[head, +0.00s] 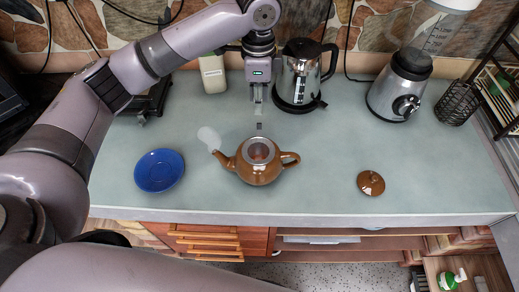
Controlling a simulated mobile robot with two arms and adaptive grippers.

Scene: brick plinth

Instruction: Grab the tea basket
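The tea basket (258,150), a round metal piece with a pale rim, sits in the top opening of the brown teapot (262,173) on the counter. The teapot's spout points left and its handle points right. My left gripper (259,104) points down just behind and above the teapot. A small dark piece (259,126) shows between the gripper and the basket; I cannot tell what it is. The fingers look close together, but whether they are open or shut is unclear. The brown lid (371,183) lies apart on the right. My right gripper is not in view.
A blue plate (159,170) lies at the left. A metal kettle (301,77) stands close right of my gripper, a pale canister (213,74) to its left. A blender (400,87) and a dark wire holder (458,102) stand at the back right.

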